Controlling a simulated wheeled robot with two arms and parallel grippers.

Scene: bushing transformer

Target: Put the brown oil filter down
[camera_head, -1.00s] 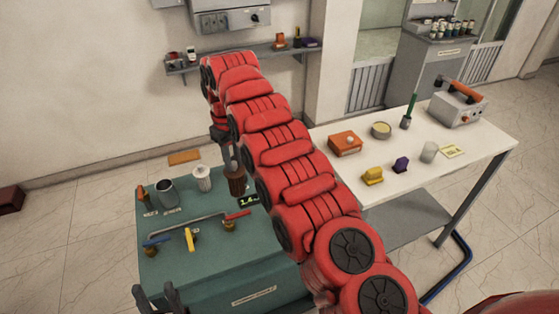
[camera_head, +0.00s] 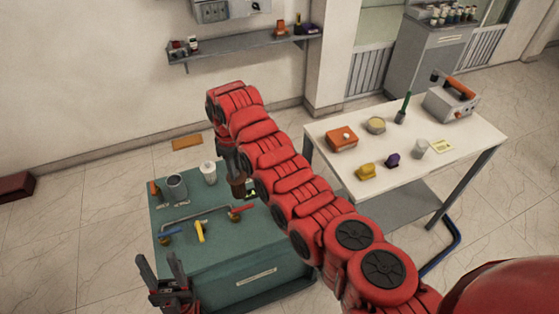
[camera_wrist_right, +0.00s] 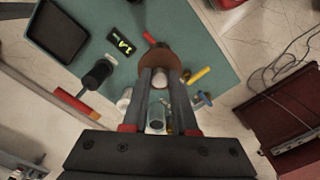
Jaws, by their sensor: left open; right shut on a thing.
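The brown oil filter (camera_head: 237,188) is a small brown cylinder at the right gripper, over the right part of the green cabinet top. My right gripper (camera_head: 233,172) points down and is shut on it. In the right wrist view the filter (camera_wrist_right: 160,58) sits between the fingertips of my right gripper (camera_wrist_right: 162,75). I cannot tell whether its base touches the top. My left gripper (camera_head: 172,270) is open and empty, in front of the green cabinet's left side.
The green cabinet (camera_head: 235,250) carries a white filter (camera_head: 208,172), a grey mug (camera_head: 176,186), and pipes with red, yellow and blue handles. A white table (camera_head: 440,175) with several items stands at the right. A wall shelf (camera_head: 245,45) is behind.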

